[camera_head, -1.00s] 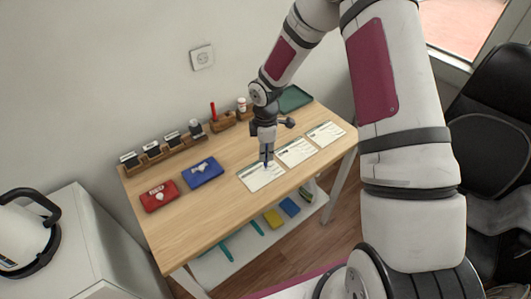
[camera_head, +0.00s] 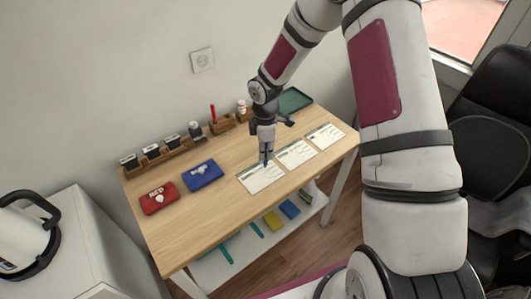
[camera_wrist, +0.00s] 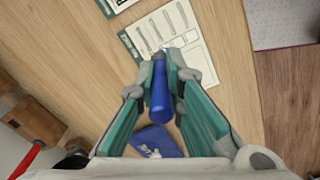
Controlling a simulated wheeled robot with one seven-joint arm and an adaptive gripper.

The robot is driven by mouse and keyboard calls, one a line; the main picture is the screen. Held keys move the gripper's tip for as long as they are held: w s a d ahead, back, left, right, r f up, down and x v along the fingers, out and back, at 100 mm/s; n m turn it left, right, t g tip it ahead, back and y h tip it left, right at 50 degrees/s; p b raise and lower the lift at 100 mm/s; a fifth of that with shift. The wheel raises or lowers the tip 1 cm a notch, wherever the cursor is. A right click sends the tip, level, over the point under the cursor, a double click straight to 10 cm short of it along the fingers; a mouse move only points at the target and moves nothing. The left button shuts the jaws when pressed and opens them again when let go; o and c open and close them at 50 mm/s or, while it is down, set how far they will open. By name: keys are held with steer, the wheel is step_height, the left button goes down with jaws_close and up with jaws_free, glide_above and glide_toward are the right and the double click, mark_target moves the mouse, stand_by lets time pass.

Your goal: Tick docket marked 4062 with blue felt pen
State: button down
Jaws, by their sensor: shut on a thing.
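My gripper (camera_head: 266,154) is shut on the blue felt pen (camera_wrist: 160,95), which points down at the leftmost of three white dockets.
A wooden rack (camera_head: 170,155) with several dark items stands along the back. A green tray (camera_head: 294,99) is at the back right. The front left tabletop is clear.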

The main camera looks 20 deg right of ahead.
steer(key=shift+r+p, duration=0.8)
steer(key=shift+r, duration=1.75)
